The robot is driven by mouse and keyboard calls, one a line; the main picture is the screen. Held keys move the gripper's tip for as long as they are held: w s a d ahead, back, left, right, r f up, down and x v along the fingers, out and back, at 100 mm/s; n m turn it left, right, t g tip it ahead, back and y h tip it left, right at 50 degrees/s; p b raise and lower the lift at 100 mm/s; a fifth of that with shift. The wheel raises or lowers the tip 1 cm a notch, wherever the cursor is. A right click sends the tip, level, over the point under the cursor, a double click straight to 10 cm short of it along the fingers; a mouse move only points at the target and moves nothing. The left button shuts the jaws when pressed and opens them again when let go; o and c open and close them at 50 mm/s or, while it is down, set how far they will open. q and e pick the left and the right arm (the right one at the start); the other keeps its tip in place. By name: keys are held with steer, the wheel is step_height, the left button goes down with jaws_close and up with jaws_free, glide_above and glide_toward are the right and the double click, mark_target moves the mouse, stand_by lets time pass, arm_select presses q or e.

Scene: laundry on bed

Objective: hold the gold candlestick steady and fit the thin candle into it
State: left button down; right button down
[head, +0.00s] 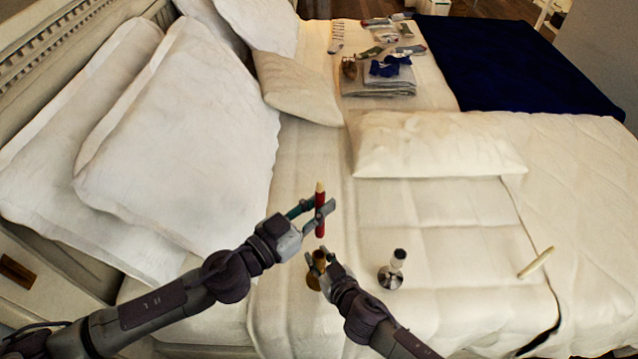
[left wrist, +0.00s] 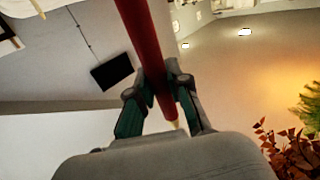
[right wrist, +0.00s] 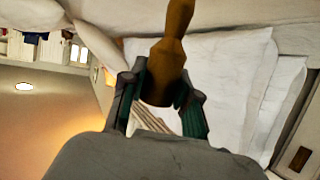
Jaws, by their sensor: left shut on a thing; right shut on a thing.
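The thin red candle (head: 320,226) stands upright with a pale tip at its top. My left gripper (head: 319,211) is shut on its middle. In the left wrist view the red candle (left wrist: 145,40) runs between the fingers. The gold candlestick (head: 314,275) is on the bed below the candle. My right gripper (head: 324,258) is shut on its upper part, partly hiding it. In the right wrist view the gold candlestick (right wrist: 168,48) shows between the fingers. The candle's lower end appears just above the candlestick's top in the head view; I cannot tell how well they line up.
A cream candle (head: 536,262) lies farther right. A pillow (head: 435,145) and folded laundry (head: 380,88) lie farther back. Large pillows (head: 190,140) fill the left.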

mark_target(316, 234)
arm_select(q)
steer(key=shift+d+f+n+t+y, duration=0.3)
steer(key=shift+f+n+y, duration=0.1)
steer(key=shift+f, duration=0.3)
steer(key=shift+a+f, duration=0.2)
steer(key=shift+f, duration=0.2)
steer(key=shift+t+y, duration=0.3)
step_height(316, 234, down, 7)
steer(key=shift+a+r, duration=0.1)
steer(key=shift+r, duration=0.05)
steer(key=shift+s+a+f, duration=0.1)
steer(key=shift+f, duration=1)
steer(key=shift+s+a+f, duration=0.1)
steer(key=shift+f, duration=0.95)
steer(key=c, duration=1.1)
jaws_free()
steer(key=shift+w+d+r, duration=0.1)
steer(key=shift+r, duration=0.1)
steer(key=v, duration=1.2)
steer(key=shift+r, duration=0.2)
steer(key=shift+o, duration=0.3)
